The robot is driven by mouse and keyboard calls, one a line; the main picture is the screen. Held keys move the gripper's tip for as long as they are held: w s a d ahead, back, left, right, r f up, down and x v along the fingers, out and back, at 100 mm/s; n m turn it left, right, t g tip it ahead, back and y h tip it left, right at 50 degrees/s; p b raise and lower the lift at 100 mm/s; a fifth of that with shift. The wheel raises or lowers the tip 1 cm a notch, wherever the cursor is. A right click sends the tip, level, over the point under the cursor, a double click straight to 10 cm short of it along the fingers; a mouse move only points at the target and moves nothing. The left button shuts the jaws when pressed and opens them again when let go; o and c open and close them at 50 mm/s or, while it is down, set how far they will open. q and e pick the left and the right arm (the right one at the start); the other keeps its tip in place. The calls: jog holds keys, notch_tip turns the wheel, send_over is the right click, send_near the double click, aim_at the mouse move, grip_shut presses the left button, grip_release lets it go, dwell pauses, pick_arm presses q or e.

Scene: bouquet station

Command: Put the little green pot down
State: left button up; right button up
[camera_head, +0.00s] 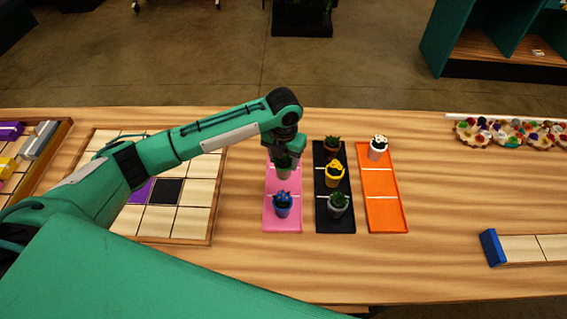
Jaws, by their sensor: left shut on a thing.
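The little green pot (283,172) is under my left gripper (283,156), over the far part of the pink tray (269,216). My left gripper is shut on it from above and partly hides it. I cannot tell whether the pot touches the tray. A blue pot with blue flowers (283,208) stands on the near part of the same tray. My right gripper is not in view.
A black tray (320,220) holds three pots: brown, yellow (334,174) and grey (338,205). An orange tray (385,214) has a white pot (377,149) at its far end; its rest is bare. A tiled board (196,222) lies left.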

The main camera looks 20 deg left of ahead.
aim_at(284, 166)
pick_arm(q)
notch_tip(284, 166, down, 2)
jog(key=shift+f+p, duration=0.25)
jog(key=shift+p, duration=0.1)
jog(key=shift+f, duration=0.3)
jog(key=o, duration=1.2)
jog(key=shift+f, duration=0.15)
notch_tip(284, 166, up, 11)
jog(key=b, duration=0.3)
jog(key=shift+b, duration=0.35)
jog(key=shift+r, duration=0.65)
